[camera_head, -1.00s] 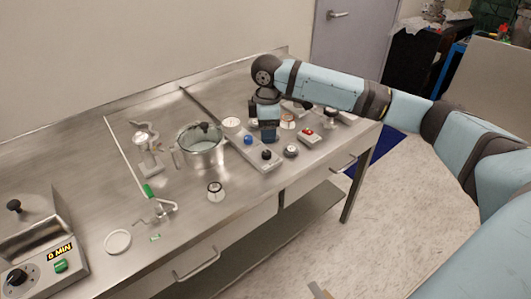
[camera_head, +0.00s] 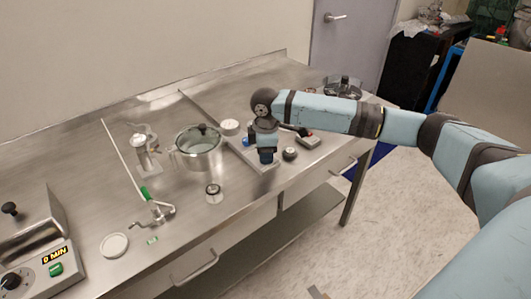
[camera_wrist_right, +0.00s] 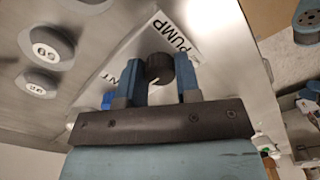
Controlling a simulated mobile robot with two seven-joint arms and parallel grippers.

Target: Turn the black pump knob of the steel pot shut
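The steel pot (camera_head: 199,157) stands on the steel bench in the head view, left of my right gripper. The black pump knob (camera_wrist_right: 160,68) sits beside a white label reading PUMP (camera_wrist_right: 172,32) in the right wrist view. My right gripper (camera_wrist_right: 160,75) has its two blue fingers one on each side of the knob, with hardly any gap showing; contact cannot be made out. In the head view the right gripper (camera_head: 266,154) points down at the front end of the control panel (camera_head: 236,146) and hides the knob. My left gripper is not in view.
A blue knob (camera_wrist_right: 108,100) is partly hidden beside the left finger in the wrist view. A timer unit (camera_head: 35,262) is at the left.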

